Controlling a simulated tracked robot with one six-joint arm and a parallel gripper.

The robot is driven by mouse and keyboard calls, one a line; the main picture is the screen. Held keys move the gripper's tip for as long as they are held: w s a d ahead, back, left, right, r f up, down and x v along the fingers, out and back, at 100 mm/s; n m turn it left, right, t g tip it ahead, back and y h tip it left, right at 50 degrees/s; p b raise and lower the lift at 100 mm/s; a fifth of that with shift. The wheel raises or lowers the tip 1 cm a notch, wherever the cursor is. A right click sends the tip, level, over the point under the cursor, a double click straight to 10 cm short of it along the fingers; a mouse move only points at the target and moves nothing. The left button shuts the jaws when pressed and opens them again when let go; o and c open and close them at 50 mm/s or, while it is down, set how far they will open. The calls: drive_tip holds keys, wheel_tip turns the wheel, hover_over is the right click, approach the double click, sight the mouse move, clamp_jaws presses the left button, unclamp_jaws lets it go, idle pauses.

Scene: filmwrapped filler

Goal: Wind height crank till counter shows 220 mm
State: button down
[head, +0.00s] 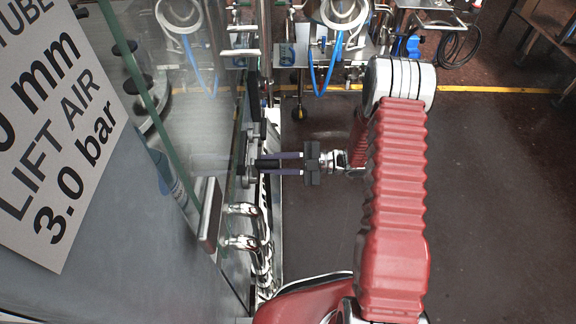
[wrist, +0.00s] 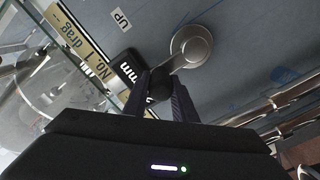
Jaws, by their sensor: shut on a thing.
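My gripper (head: 282,163) reaches left to the machine's side in the head view. In the wrist view its two dark fingers (wrist: 160,92) are shut on the black crank knob (wrist: 159,83). The crank's round metal hub (wrist: 191,46) sits up and right of the knob, on the grey panel, joined to it by a short metal arm. The height counter (wrist: 126,68) is a black box left of the knob. Only "mm" is legible on it; its digits cannot be read. In the head view the crank is seen edge-on and mostly hidden.
An "UP" label (wrist: 121,19) is above the counter. A yellowish "No. 1 drag" strip (wrist: 82,47) runs beside a glass edge. In the head view, a cropped sign (head: 55,130) reads "LIFT AIR 3.0 bar". Bent chrome pipes (head: 245,243) stand below my gripper. Open floor (head: 490,200) lies right.

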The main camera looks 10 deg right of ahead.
drive_tip(key=shift+w+d+f+m, duration=0.15)
drive_tip(key=shift+w+m, duration=0.3)
drive_tip(key=shift+m, duration=0.45)
drive_tip(key=c, duration=1.5)
unclamp_jaws()
drive_tip(key=shift+o, duration=0.2)
drive_tip(key=s+d, duration=0.2)
drive_tip(key=d, duration=1.1)
drive_tip(key=shift+s+d, duration=0.25)
drive_tip(key=shift+s, duration=0.05)
